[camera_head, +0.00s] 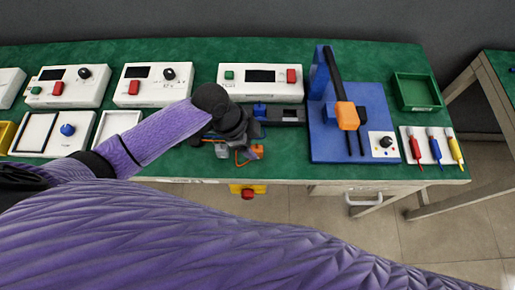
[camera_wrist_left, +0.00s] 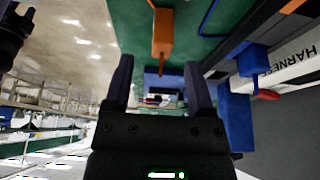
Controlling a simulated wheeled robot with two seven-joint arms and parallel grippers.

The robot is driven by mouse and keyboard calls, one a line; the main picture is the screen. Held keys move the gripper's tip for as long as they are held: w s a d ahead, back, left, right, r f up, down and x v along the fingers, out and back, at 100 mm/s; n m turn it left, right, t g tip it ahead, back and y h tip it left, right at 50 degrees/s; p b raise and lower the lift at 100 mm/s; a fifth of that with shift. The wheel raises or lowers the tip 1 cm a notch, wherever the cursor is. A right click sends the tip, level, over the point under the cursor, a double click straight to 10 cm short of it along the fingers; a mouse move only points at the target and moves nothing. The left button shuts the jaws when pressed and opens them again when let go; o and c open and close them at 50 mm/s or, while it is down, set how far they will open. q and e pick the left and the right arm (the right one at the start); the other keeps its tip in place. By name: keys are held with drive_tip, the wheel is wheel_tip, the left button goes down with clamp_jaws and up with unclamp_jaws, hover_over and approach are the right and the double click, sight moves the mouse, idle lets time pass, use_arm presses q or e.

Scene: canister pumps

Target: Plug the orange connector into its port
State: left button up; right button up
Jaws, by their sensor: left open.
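The orange connector (camera_head: 257,150) is at the front edge of the green bench, just right of my left gripper (camera_head: 240,138). In the left wrist view the orange connector (camera_wrist_left: 163,32) is ahead of my left gripper (camera_wrist_left: 158,62), roughly in line with the gap between its fingers. The fingers are apart and nothing is between them. A dark harness block (camera_head: 285,115) lies behind the connector, with a blue connector (camera_head: 260,109) at its left end. It carries a HARNESS label in the wrist view. I cannot make out the orange port. My right gripper does not show.
A blue stand (camera_head: 375,100) with an orange-tipped black arm is to the right. White control boxes (camera_head: 260,82) line the back. A yellow-based red button (camera_head: 247,192) is below the front edge.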

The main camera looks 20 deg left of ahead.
sight(257, 152)
use_arm(q)
drive_tip(key=shift+x, duration=1.15)
drive_tip(key=shift+w+f+b, duration=0.1)
drive_tip(key=shift+f+b, duration=0.2)
drive_tip(key=shift+f, duration=0.05)
clamp_jaws()
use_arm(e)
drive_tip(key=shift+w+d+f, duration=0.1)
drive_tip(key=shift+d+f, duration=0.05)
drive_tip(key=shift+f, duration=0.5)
